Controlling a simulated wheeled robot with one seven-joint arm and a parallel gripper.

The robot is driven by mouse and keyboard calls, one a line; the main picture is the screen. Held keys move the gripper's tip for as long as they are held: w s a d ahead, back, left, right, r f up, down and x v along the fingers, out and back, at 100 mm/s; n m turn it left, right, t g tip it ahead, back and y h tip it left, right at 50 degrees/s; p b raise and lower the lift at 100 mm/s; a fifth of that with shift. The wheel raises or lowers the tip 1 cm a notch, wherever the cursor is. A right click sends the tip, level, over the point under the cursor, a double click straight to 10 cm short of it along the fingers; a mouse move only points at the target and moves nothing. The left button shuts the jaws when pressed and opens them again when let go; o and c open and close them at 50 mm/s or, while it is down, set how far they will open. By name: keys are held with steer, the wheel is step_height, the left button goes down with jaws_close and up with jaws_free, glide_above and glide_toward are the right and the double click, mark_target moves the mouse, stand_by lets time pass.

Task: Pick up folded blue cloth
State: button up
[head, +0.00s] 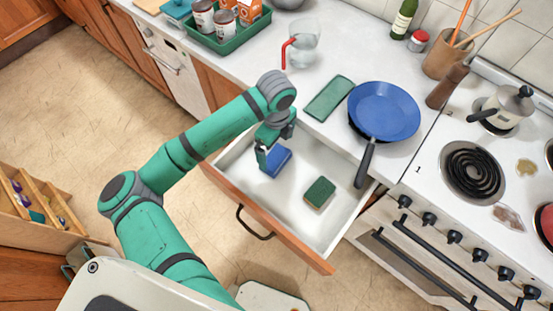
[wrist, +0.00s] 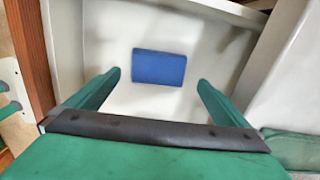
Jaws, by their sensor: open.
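The folded blue cloth (head: 278,162) lies flat on the white floor of an open drawer (head: 257,200), towards its left end. It also shows in the wrist view (wrist: 159,67), beyond my fingertips and between their lines. My gripper (head: 265,158) is over the left part of the drawer, just above the cloth and partly covering it in the head view. In the wrist view the two green fingers (wrist: 158,82) stand wide apart with nothing between them. The gap between fingertips and cloth is hard to judge.
A green and yellow sponge (head: 319,194) lies in the drawer to the right. A blue frying pan (head: 384,110) on the counter has its handle over the drawer's right edge. The drawer walls rise around the cloth.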

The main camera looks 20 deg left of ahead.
mark_target(276, 158)
steer(key=f, duration=0.5)
steer(key=shift+s+f, duration=0.15)
steer(key=shift+s, duration=0.05)
steer(key=shift+f, duration=0.2)
steer(key=shift+s, duration=0.1)
steer(key=shift+c, duration=0.6)
steer(key=c, duration=0.8)
